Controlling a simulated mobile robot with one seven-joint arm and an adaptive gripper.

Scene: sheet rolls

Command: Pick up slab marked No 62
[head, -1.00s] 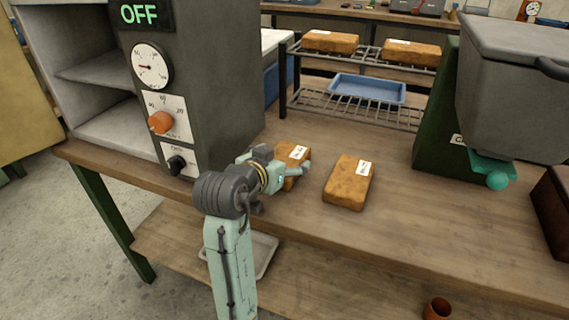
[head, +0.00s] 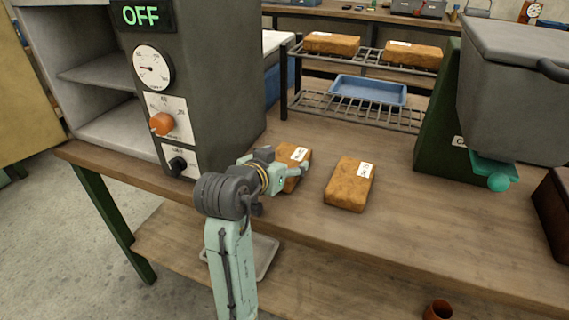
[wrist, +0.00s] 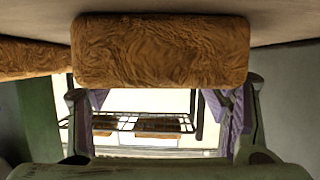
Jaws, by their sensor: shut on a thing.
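An orange-brown slab (head: 293,154) with a white label sits at the left of the workbench, partly hidden by my gripper (head: 291,176). My gripper is shut on this slab, with one finger along its right side. The slab also fills the top of the wrist view (wrist: 160,50), with the two fingers at its left and right ends. A second labelled slab (head: 349,185) lies flat on the bench just to the right, apart from my gripper. The label writing is too small to read, so I cannot tell which is No 62.
A grey oven cabinet (head: 215,80) marked OFF stands close at left. A wire rack (head: 350,112) behind holds two more slabs (head: 332,43) and a blue tray (head: 368,89). A green and grey machine (head: 510,80) stands at right.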

